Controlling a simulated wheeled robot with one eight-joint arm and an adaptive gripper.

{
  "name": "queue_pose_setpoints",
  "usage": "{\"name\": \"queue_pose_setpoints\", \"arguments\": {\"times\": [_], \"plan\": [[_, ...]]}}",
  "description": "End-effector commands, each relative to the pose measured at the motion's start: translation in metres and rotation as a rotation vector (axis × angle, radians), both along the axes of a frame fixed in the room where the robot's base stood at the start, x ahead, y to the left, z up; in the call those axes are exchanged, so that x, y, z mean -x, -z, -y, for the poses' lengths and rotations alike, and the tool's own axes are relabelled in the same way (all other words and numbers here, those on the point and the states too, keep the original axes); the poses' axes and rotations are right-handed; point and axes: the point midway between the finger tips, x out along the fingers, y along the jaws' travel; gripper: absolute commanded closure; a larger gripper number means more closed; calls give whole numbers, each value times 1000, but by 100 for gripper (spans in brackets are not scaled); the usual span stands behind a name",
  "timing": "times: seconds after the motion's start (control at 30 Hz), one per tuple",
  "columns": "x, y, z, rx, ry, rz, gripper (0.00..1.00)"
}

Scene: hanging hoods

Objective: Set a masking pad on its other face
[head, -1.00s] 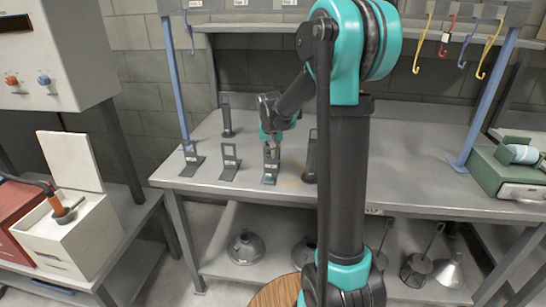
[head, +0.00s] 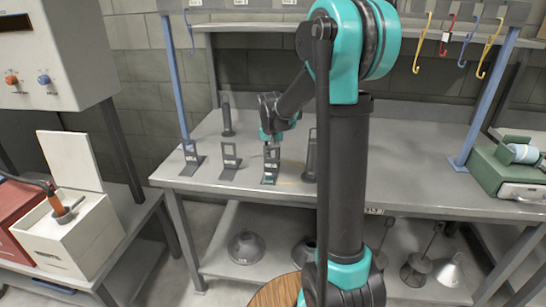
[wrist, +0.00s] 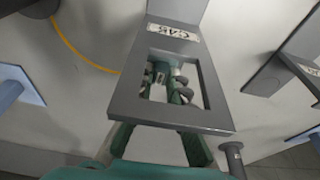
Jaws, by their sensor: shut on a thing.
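My gripper (head: 272,142) is over the table, at the top of a dark grey upright stand (head: 270,165) with a window and a foot. In the wrist view my green fingers (wrist: 165,85) pass behind the stand's frame (wrist: 125,100) and show through its window. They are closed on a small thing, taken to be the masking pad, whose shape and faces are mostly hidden. The frame bears a white label (wrist: 174,32) that reads upside down in this view.
Similar stands (head: 230,160) (head: 189,157) are to the left on the grey table (head: 400,178). A dark upright post (head: 227,115) is behind, and a dark holder (head: 310,155) is close on the right. The table right of my arm is clear up to the green box (head: 500,175).

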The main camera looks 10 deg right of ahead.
Motion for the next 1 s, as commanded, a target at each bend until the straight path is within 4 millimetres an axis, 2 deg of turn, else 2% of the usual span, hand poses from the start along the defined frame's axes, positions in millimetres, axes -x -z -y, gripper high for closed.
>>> {"name": "queue_pose_setpoints", "arguments": {"times": [0.03,0.23,0.57,0.77,1.0], "plan": [[0,0,0,0,0,0,84],[0,0,0,0,0,0,61],[1,-3,0,0,0,0,61],[8,-27,-2,0,-1,0,61],[20,-75,-7,1,-2,0,61]]}}
